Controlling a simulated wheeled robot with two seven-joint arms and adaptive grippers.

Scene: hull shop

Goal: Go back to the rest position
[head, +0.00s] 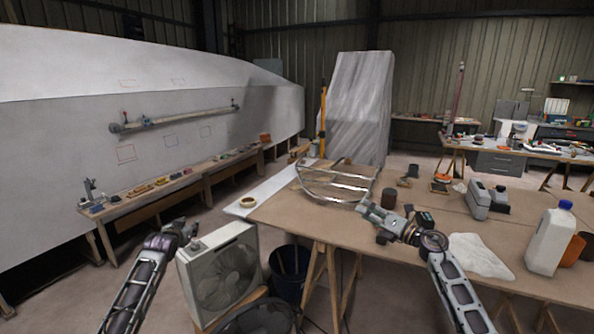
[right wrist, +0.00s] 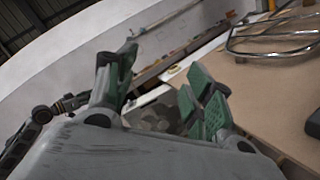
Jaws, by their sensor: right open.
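My right gripper (head: 376,218) is above the near left part of the brown worktable (head: 410,262), just to the right of and in front of a bent metal rail frame (head: 335,184). In the right wrist view its two green-padded fingers (right wrist: 163,88) are spread apart with nothing between them. My left gripper (head: 182,232) is low at the left, beside the top left corner of a white box fan (head: 218,272). Its fingers are small and dark, so I cannot tell how far apart they are. I see no object in it.
A white jug (head: 549,240), a white cloth (head: 480,256), grey containers (head: 479,200) and dark cups stand on the worktable. A dark bucket (head: 290,275) is below its left edge. A large white hull (head: 60,150) with a narrow bench fills the left side.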

